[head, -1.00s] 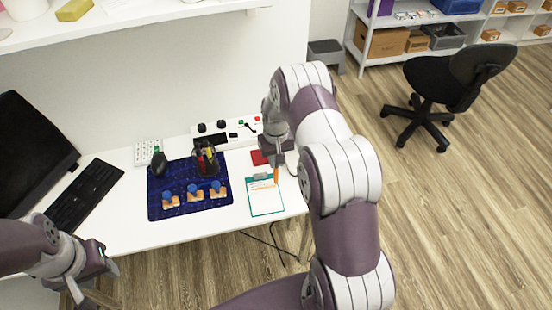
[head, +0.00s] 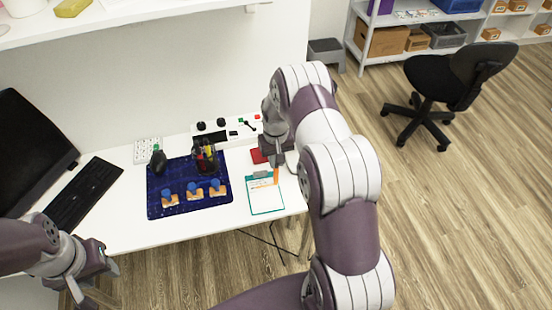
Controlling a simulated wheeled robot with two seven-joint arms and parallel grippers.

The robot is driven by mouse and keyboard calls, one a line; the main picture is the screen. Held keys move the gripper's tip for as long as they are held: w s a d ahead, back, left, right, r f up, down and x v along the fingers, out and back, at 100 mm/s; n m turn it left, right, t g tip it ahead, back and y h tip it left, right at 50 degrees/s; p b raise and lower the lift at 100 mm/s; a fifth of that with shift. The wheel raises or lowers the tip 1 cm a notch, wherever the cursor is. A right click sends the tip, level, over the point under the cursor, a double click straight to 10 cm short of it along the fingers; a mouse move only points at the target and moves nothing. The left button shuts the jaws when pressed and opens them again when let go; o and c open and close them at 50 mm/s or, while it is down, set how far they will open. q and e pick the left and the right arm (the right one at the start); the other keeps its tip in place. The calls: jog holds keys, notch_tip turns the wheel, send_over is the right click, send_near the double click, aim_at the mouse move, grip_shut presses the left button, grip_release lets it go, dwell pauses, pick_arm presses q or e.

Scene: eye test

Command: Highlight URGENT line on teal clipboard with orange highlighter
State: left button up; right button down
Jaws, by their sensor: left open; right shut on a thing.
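The teal clipboard (head: 265,208) with a white sheet lies on the desk's right part, with its clip at the far edge. An orange mark shows near the top of the sheet; the text is too small to read. My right gripper (head: 275,161) is above the clipboard's top edge, shut on the orange highlighter (head: 276,175), which points down at the sheet's upper right. I cannot tell whether its tip touches the paper. My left gripper (head: 112,268) is open and empty, low at the left in front of the desk edge.
A blue mat (head: 165,208) with several stamps stands left of the clipboard, with a pen holder (head: 206,157) at its back. A red pad (head: 258,155) lies behind the clipboard. A keyboard (head: 84,194) and monitor (head: 30,150) are at left. A control panel (head: 222,134) stands behind.

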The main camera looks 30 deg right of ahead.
jog(key=shift+a+f, duration=0.1)
jog(key=shift+a, duration=0.05)
jog(key=w+a, duration=0.2)
jog(key=a, duration=0.6)
jog(key=shift+w+a+b, duration=0.3)
jog(key=shift+w+b, duration=0.05)
jog(key=shift+b, duration=0.1)
dwell(2.0)
